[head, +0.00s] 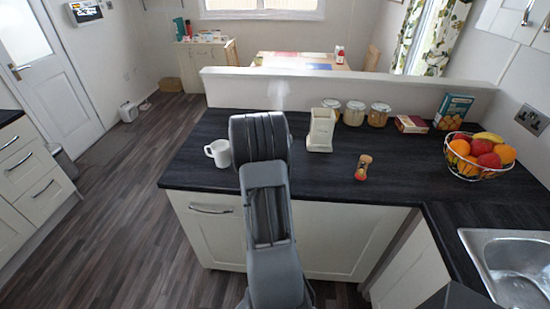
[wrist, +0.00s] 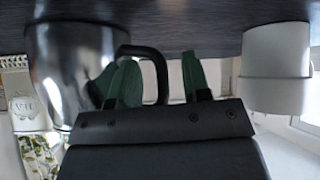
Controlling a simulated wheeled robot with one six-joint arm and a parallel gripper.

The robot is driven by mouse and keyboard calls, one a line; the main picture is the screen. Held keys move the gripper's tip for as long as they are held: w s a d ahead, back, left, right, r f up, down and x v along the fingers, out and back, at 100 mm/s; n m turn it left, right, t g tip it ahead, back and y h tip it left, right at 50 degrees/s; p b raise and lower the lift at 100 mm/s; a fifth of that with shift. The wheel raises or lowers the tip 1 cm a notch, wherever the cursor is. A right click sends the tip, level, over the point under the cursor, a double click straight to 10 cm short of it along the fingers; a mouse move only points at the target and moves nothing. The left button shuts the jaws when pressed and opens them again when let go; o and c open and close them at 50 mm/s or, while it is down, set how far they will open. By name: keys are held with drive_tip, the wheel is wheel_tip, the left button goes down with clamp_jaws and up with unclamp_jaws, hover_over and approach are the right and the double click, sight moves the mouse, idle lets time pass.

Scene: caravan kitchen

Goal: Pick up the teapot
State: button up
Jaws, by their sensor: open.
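The teapot, a shiny metal pot (wrist: 70,65) with a black handle (wrist: 160,72), stands on the dark counter at the left of the wrist view, which is upside down. My gripper (wrist: 157,66) is open. Its two green fingers are on either side of the handle's upright part, with a gap visible. The left finger overlaps the pot's side and handle in the picture; I cannot tell if it touches. In the head view my arm hides the teapot and the gripper; a faint white wisp shows above the arm.
A white mug (head: 218,152) stands left of my arm; it also shows in the wrist view (wrist: 275,65). A low wall (head: 370,88) backs the counter.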

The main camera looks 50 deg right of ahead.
clamp_jaws()
idle(0.4)
